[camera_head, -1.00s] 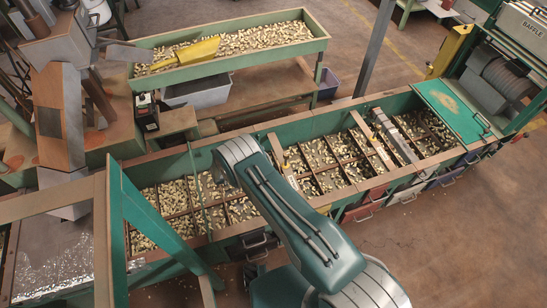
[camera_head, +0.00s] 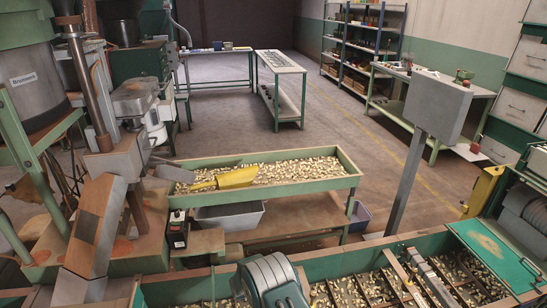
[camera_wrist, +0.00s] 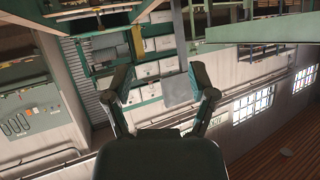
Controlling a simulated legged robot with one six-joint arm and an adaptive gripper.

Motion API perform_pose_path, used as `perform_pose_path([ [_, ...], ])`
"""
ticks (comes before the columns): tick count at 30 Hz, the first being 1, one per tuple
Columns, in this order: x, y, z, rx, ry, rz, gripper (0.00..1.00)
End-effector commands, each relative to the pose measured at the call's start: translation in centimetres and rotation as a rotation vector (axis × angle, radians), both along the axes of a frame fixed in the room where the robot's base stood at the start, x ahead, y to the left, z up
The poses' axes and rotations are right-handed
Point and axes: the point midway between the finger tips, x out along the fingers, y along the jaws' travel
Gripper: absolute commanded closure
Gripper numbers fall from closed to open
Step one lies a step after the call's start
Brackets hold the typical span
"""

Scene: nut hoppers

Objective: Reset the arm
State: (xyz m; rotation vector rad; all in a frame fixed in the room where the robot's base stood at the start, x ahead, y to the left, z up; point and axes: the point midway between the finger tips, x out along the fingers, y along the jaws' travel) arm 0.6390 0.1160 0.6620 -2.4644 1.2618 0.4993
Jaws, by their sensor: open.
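My gripper (camera_wrist: 160,82) shows in the wrist view with its two fingers spread wide apart and nothing between them. Beyond the fingers are a wall of white drawers, a grey panel and windows, all seen tilted. In the head view only part of my arm (camera_head: 272,282) shows at the bottom centre, over the long green hopper trough (camera_head: 200,284). My gripper is out of sight in the head view.
A green tray (camera_head: 345,181) of nuts with a yellow scoop (camera_head: 238,178) stands behind the trough. A grey box on a post (camera_head: 405,185) rises at the right. A grey bin (camera_head: 230,216) sits below the tray. Open floor (camera_head: 350,120) lies farther back.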

Motion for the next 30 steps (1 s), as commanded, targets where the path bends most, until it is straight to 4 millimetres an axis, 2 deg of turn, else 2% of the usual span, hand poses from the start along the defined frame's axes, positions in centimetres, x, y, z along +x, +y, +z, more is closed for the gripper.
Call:
perform_pose_path([
  [1,1.0,0.2,1.7,0.025,-0.016,0.026,0.27],
  [6,3.7,1.0,6.6,0.102,-0.057,0.124,0.27],
  [15,6.6,1.9,15.4,0.215,-0.106,0.301,0.27],
  [23,7.2,2.4,22.9,0.289,-0.127,0.453,0.27],
  [30,6.1,2.4,29.4,0.339,-0.126,0.589,0.27],
])
